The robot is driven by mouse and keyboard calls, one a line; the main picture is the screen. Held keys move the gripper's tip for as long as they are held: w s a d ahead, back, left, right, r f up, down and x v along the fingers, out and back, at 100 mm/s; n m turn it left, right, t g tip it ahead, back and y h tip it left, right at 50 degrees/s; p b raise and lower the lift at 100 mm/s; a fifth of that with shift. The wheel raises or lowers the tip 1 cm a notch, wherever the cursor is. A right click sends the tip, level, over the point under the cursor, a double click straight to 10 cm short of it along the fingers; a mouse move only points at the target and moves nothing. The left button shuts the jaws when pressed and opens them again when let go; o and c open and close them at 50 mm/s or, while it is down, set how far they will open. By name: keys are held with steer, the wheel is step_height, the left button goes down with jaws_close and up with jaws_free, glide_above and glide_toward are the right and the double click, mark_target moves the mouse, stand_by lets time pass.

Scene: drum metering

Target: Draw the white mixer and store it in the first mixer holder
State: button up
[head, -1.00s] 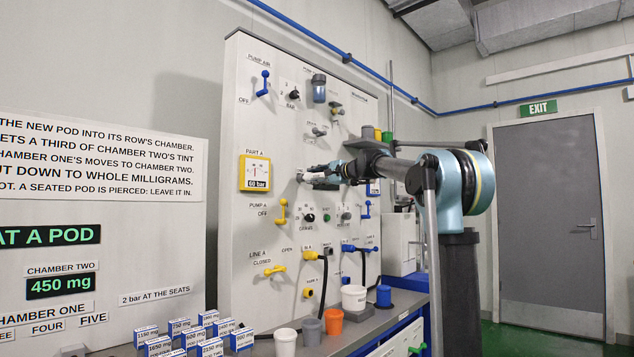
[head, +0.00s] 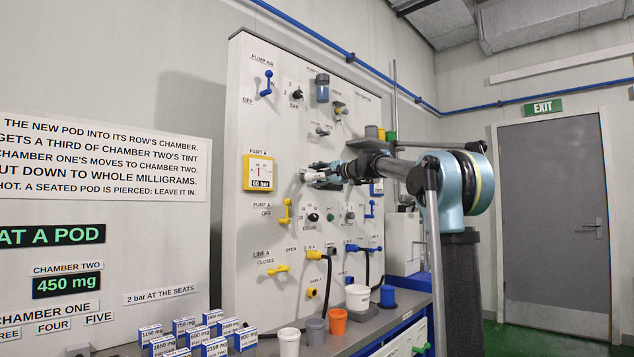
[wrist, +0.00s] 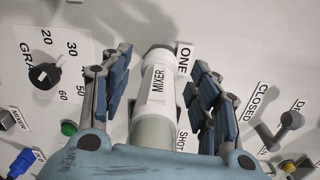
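The white mixer (wrist: 157,85), a pale tube labelled MIXER, stands out from the panel in the wrist view. My gripper (wrist: 160,62) has its blue-grey fingers on either side of it, with gaps showing on both sides, so it is open around the mixer. In the head view my gripper (head: 312,174) is at the panel, right of the yellow gauge; the mixer is too small there to tell apart. I cannot make out which fitting is the first mixer holder.
The panel (head: 240,200) carries levers, knobs and a yellow gauge (head: 258,172). The wrist view shows a dial (wrist: 44,76), a green button (wrist: 69,128) and a grey lever (wrist: 285,126) near the fingers. Cups (head: 316,330) and several boxes stand on the bench below.

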steer(key=shift+d, duration=0.1)
steer(key=v, duration=1.1)
steer(key=shift+s+d, duration=0.25)
steer(key=shift+d, duration=0.05)
steer(key=shift+f, duration=0.1)
stand_by(0.5)
steer(key=s+d+f+n+g+h, duration=0.2)
steer(key=s+d+f, duration=0.5)
steer(key=s+f, duration=0.9)
steer(key=s+d+f+n+g+h, duration=0.3)
steer(key=s+d+f+h, duration=0.4)
steer(key=s+f, duration=0.8)
steer(key=s+d+f+n+g+h, duration=0.3)
steer(key=s+d+f, duration=0.4)
steer(key=s+f, duration=0.9)
step_height(320, 180, down, 16)
steer(key=shift+s+d+f+n+h, duration=0.2)
steer(key=shift+s+d+n+h, duration=0.25)
steer(key=shift+h, duration=0.45)
steer(key=shift+w+a, duration=0.1)
steer(key=shift+w, duration=0.05)
